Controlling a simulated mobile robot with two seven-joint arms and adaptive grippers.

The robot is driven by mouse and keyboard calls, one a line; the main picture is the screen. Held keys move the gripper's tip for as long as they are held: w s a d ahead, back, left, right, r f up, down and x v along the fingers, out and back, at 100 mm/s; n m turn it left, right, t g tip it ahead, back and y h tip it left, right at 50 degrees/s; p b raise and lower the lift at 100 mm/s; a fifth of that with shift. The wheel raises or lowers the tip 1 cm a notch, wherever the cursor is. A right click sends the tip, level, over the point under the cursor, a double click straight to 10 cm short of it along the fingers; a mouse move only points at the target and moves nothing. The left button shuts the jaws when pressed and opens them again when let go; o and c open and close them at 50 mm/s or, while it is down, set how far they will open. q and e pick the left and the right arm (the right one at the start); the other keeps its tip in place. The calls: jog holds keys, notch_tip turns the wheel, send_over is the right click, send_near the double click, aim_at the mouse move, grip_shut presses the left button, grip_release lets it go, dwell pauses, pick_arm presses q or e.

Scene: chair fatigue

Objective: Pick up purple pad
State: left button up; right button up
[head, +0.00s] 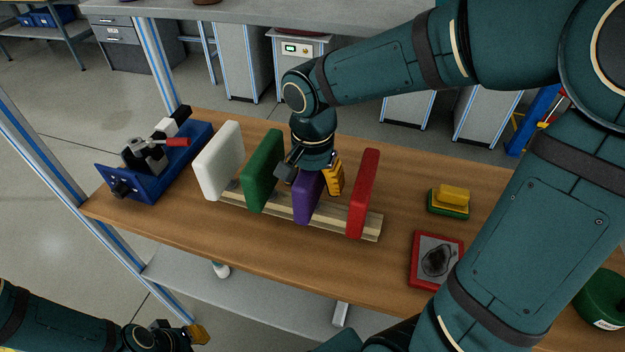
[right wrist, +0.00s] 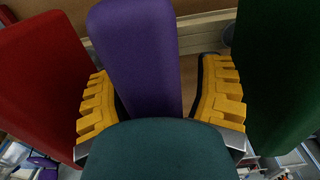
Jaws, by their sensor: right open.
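The purple pad (head: 307,197) stands upright in a wooden rack (head: 372,222) on the table, between the green pad (head: 262,171) and the red pad (head: 363,193). My right gripper (head: 313,174) is over the purple pad from above. In the right wrist view its yellow fingers (right wrist: 155,95) are open, one on each side of the purple pad (right wrist: 137,52), with a visible gap on the right side. The upper part of the pad is hidden behind my gripper in the head view. My left gripper (head: 199,333) is low at the bottom left, away from the rack.
A white pad (head: 218,161) stands at the rack's left end. The red pad (right wrist: 42,85) and green pad (right wrist: 280,75) flank my fingers closely. A blue vise-like device (head: 155,163) is at left. A yellow-green sponge (head: 449,201) and a red-framed tray (head: 437,261) lie at right.

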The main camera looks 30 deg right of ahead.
jog(key=shift+f, duration=0.1)
grip_shut()
dwell(0.5)
